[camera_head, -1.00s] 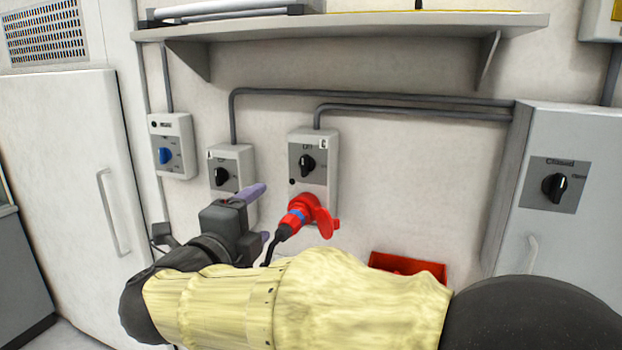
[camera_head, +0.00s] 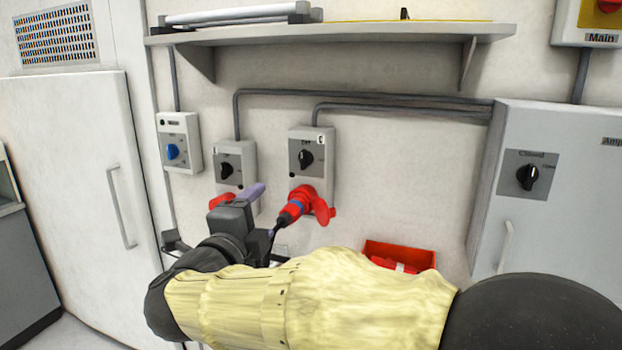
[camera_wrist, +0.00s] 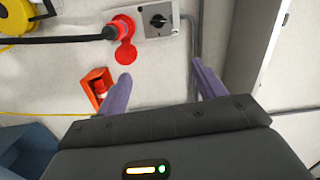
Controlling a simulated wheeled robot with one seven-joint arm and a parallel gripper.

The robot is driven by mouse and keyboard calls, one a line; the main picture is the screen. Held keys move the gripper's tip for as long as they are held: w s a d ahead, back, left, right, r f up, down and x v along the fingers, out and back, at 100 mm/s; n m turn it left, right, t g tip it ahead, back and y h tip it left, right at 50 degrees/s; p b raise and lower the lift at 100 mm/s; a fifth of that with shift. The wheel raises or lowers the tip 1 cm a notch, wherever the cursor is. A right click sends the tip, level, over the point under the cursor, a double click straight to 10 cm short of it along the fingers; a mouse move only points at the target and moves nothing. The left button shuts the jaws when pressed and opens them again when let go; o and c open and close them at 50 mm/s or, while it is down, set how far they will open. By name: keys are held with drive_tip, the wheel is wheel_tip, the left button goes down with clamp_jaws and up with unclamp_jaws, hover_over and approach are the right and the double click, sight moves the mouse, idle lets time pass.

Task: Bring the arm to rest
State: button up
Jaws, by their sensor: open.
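My arm with its yellow sleeve stretches across the bottom of the head view, bent at the left. My gripper (camera_head: 262,212) is in front of the wall, left of a red plug (camera_head: 294,210) in the socket under the right switch box. In the wrist view my gripper (camera_wrist: 162,76) shows two purple fingers spread wide with nothing between them. The red socket (camera_wrist: 124,25) with its flap lies beyond the fingers there.
A red bin (camera_head: 425,258) sits low on the wall, right of the plug. A shelf (camera_head: 340,36) runs above. A grey cabinet (camera_head: 560,200) stands at right, a white fridge-like cabinet (camera_head: 70,160) at left. The plug's cable hangs close to my gripper.

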drive_tip(key=w+d+f+n+g+y+p, duration=0.1)
drive_tip(key=w+d+f+n+y+p, duration=0.35)
drive_tip(key=n, duration=0.55)
drive_tip(key=s+d+f+n+g+y, duration=0.25)
drive_tip(key=d+f+n+g, duration=0.25)
drive_tip(key=f, duration=0.4)
drive_tip(key=s+d+f+n+g+h+p, duration=0.1)
drive_tip(key=s+d+f+n+g, duration=0.1)
drive_tip(key=s+d+f+g, duration=0.2)
drive_tip(key=s+d+f+n+g+h+p, duration=0.1)
drive_tip(key=s+d+f+g, duration=0.4)
drive_tip(key=s+d, duration=0.5)
wheel_tip(320, 180, down, 2)
drive_tip(key=shift+s+d+f+n+p, duration=0.15)
drive_tip(key=shift+s+d+n+p, duration=0.1)
drive_tip(key=shift+s+n+p, duration=0.5)
